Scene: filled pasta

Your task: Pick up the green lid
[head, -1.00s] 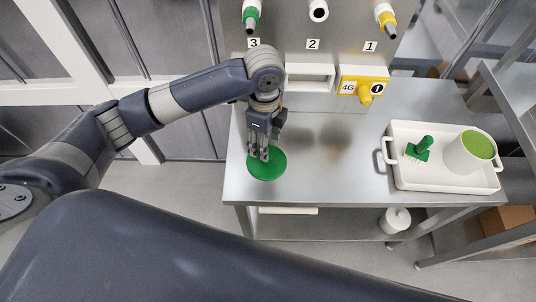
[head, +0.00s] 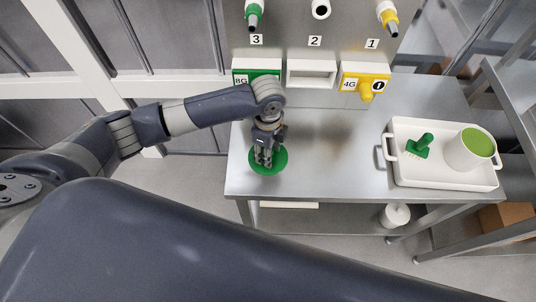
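The green lid (head: 278,165) is a flat round disc lying on the left part of the steel table. My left gripper (head: 264,164) points down over the lid, with its fingertips at the lid's middle. Its fingers look slightly apart, but whether they touch or grip anything on the lid cannot be told. The gripper hides part of the lid's far side. My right gripper is not in view.
A white tray (head: 446,184) on the table's right holds a green brush (head: 420,147) and a white container with green contents (head: 468,150). Numbered dispensers stand at the back, with a yellow 4G block (head: 364,82) and green 8G block (head: 243,79). The table middle is clear.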

